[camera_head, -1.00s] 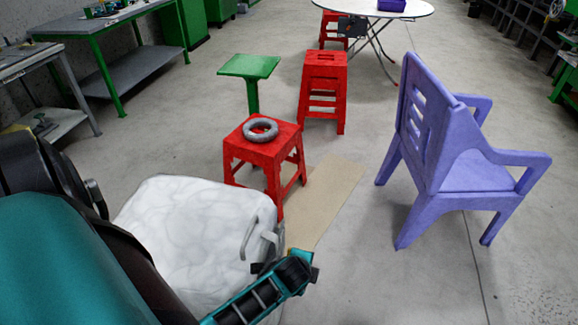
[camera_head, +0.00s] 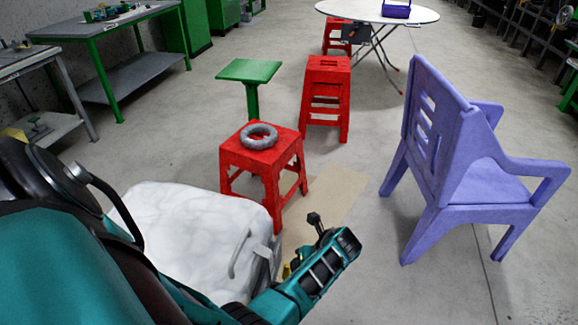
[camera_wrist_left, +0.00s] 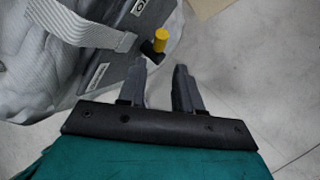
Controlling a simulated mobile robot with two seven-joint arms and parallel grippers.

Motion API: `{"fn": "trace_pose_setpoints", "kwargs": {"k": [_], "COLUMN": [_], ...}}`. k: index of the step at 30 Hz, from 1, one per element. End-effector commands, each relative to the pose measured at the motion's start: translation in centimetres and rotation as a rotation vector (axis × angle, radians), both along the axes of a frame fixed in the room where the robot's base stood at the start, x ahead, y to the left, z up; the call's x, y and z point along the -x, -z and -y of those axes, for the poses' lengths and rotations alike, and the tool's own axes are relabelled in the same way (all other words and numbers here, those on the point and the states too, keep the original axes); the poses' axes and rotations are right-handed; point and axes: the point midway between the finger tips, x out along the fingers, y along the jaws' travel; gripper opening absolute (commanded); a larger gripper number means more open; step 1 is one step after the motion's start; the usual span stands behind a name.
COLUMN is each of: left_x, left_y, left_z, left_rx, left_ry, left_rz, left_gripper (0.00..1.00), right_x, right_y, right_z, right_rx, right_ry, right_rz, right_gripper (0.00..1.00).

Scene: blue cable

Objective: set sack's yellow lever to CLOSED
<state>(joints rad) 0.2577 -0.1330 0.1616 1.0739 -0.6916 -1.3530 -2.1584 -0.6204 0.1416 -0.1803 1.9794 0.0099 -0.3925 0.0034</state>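The white sack (camera_head: 185,215) stands at the lower left in the head view, with a pale strap handle on its right side. In the left wrist view the sack (camera_wrist_left: 30,85) fills the left, with a dark grey panel (camera_wrist_left: 108,60) on its side. The yellow lever (camera_wrist_left: 161,40) sticks out from the panel's edge on a dark stub. White label plates lie on the panel, too cut off to read fully. My left gripper (camera_wrist_left: 159,65) is open and empty, its fingertips just short of the lever, apparently not touching it. My right gripper is out of view.
A red stool (camera_head: 262,160) with a grey ring (camera_head: 259,137) stands just beyond the sack.

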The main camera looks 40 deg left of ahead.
Motion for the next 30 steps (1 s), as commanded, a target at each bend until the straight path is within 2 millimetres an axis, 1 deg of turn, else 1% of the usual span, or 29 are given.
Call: {"fn": "trace_pose_setpoints", "kwargs": {"k": [1,7,10,18,24,30], "left_x": [0.1,0.2,0.2,0.3,0.4,0.4], "left_y": [1.4,3.5,4.5,7.2,8.5,9.1], "left_z": [-0.3,-1.5,-2.1,-3.5,-4.4,-4.8], "left_rx": [0.0,-0.001,0.001,0.0,0.0,0.001], "left_ry": [-0.001,-0.001,-0.001,-0.002,-0.001,0.0], "left_rz": [0.0,0.001,0.002,0.003,0.003,0.002], "left_gripper": [0.34,0.34,0.34,0.34,0.34,0.34], "right_x": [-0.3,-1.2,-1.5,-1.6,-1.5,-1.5], "right_y": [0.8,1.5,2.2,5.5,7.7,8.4], "right_z": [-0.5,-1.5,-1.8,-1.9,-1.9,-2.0], "right_rx": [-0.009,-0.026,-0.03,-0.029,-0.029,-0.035], "right_ry": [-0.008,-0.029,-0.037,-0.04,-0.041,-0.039], "right_rz": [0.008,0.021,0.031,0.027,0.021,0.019], "right_gripper": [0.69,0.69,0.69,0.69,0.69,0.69]}}
